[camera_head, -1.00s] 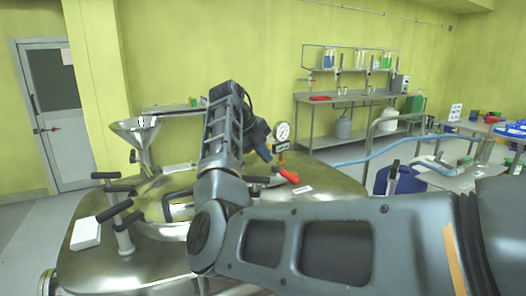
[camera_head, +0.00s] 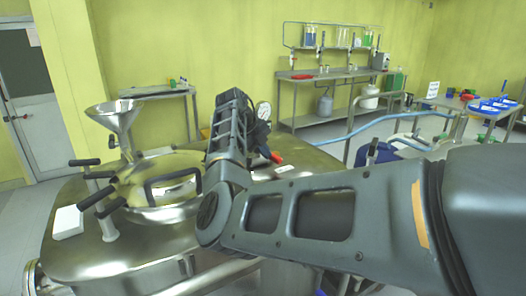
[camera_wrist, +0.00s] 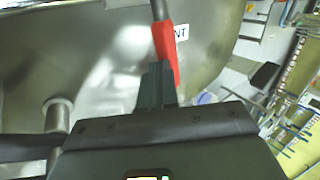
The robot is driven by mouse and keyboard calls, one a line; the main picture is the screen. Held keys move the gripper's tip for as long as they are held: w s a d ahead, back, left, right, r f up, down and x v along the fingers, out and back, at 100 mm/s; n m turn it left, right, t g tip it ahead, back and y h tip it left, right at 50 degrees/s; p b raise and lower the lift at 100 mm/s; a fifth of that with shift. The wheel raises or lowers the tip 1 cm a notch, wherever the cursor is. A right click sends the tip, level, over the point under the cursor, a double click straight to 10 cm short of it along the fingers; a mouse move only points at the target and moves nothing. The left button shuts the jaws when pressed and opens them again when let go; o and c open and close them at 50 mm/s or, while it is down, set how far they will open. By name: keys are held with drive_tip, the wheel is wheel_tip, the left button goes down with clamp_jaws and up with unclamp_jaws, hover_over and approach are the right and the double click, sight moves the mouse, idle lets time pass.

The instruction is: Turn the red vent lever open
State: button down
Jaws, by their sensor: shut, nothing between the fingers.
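The red vent lever (camera_head: 277,158) stands on the steel reactor's top, just right of my forearm in the head view. Only its end shows there; my arm hides the rest. In the wrist view the red grip (camera_wrist: 166,45) runs from a grey stem at the top down to my fingers. My gripper (camera_wrist: 157,72) is shut, with its fingertips at the left side of the grip and overlapping it in the picture. I cannot tell whether they touch. A white label ending in "NT" (camera_wrist: 182,33) lies on the steel beside the lever; the label also shows in the head view (camera_head: 285,169).
The reactor top (camera_head: 90,235) carries a round lid with a black handle (camera_head: 173,187), black clamp handles (camera_head: 103,201), a steel funnel (camera_head: 116,118) and a white box (camera_head: 68,222). A pressure gauge (camera_head: 263,110) stands close behind my gripper.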

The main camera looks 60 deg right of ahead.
drive_tip(key=shift+s+d+n+t, duration=0.3)
drive_tip(key=shift+d+n, duration=0.05)
drive_tip(key=shift+n, duration=0.25)
drive_tip(key=shift+s+d+n+t+p, duration=0.3)
drive_tip(key=shift+s+d+n+t, duration=0.25)
drive_tip(key=shift+n, duration=0.35)
drive_tip(key=shift+s+d+r+n+t+h, duration=0.1)
drive_tip(key=shift+s+d+n+t+h, duration=0.2)
drive_tip(key=shift+d+n+t, duration=0.4)
drive_tip(key=w+d+n+t+y+p, duration=0.1)
drive_tip(key=d+n+t+p, duration=0.3)
drive_tip(key=d+n, duration=0.4)
drive_tip(key=shift+d+n+t+y+p, duration=0.15)
drive_tip(key=shift+n+t+y+p, duration=0.2)
drive_tip(key=shift+n+y+p, duration=0.7)
drive_tip(key=shift+w+n+h, duration=0.1)
drive_tip(key=shift+n+h, duration=0.15)
drive_tip(key=shift+h, duration=0.1)
